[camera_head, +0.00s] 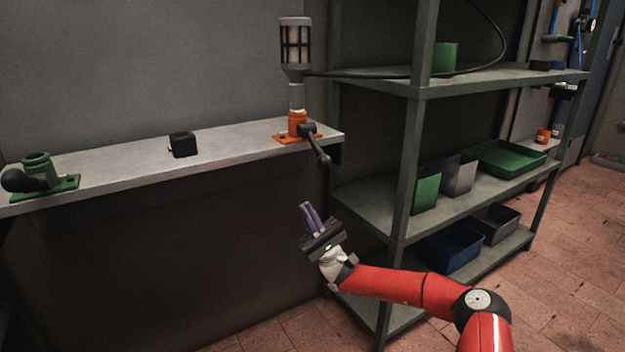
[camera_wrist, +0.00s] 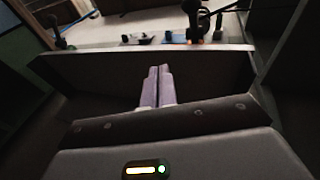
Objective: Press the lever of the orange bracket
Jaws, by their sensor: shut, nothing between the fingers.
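The orange bracket (camera_head: 297,125) is fixed near the right end of the wall shelf, with a grey column and a caged cylinder standing upright above it. Its dark lever (camera_head: 317,147) sticks out past the shelf's front edge and slopes down to a knobbed end. My gripper (camera_head: 309,213) is below and in front of the lever, apart from it, with its purple fingers together and pointing up. In the wrist view the shut fingers (camera_wrist: 158,84) point toward the shelf edge, and small dark and orange shapes stand beyond it.
The wall shelf (camera_head: 230,142) also carries a green bracket (camera_head: 40,175) at its left end and a small black block (camera_head: 183,144). A green-grey rack (camera_head: 408,150) with bins stands close on the right. Open space lies below the wall shelf.

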